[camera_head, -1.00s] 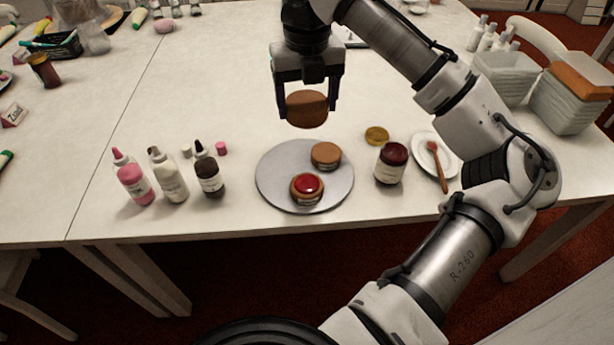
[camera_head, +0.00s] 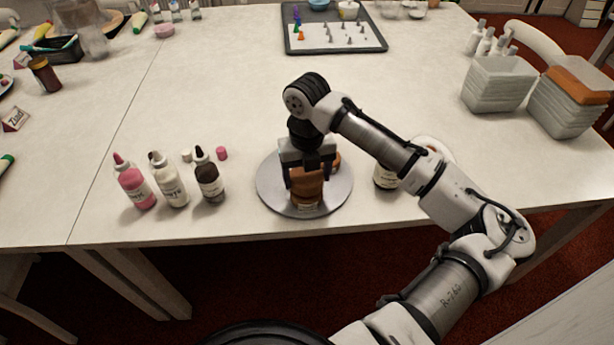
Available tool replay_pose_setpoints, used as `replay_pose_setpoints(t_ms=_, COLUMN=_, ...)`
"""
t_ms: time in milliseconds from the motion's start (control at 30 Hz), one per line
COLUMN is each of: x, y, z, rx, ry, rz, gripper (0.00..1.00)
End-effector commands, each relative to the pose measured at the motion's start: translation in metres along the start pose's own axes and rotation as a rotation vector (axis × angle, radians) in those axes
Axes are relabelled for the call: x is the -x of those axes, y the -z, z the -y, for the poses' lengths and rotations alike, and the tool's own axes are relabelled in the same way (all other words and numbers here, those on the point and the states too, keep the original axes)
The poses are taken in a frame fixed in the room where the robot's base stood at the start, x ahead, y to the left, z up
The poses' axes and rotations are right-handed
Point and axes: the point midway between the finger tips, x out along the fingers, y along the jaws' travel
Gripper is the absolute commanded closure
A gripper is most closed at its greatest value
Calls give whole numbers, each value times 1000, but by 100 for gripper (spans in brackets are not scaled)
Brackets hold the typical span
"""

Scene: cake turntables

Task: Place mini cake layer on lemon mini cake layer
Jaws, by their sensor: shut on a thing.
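My gripper (camera_head: 307,187) is shut on a brown mini cake layer (camera_head: 307,184), low over the front of the round grey turntable (camera_head: 334,200). Directly beneath it is the front mini cake layer (camera_head: 306,204), of which only the lower side shows. The held layer appears to be on or just above it; I cannot tell whether they touch. The red topping seen on the front layer earlier is hidden now. Another brown mini cake layer (camera_head: 336,161) stands behind on the turntable, mostly hidden by my gripper.
Pink, white and dark squeeze bottles (camera_head: 170,180) stand left of the turntable. A dark jar (camera_head: 386,176) and a white plate (camera_head: 437,147) are at the right, partly behind my arm. A tray (camera_head: 335,38) of piping tips lies at the back. The table's middle is clear.

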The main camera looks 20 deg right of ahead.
Motion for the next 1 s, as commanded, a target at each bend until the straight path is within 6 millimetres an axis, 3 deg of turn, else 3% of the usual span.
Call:
replay_pose_setpoints(t_ms=100, x=-13, y=0, z=0, rx=0, ry=-1, rz=0, gripper=51)
replay_pose_setpoints(t_ms=467, x=-19, y=0, z=0, rx=0, ry=-1, rz=1, gripper=51)
replay_pose_setpoints(t_ms=500, x=-18, y=0, z=0, rx=0, ry=0, rz=1, gripper=25)
replay_pose_setpoints(t_ms=633, x=-17, y=0, z=0, rx=0, ry=0, rz=1, gripper=8)
replay_pose_setpoints(t_ms=1000, x=-12, y=0, z=0, rx=0, ry=0, rz=1, gripper=7)
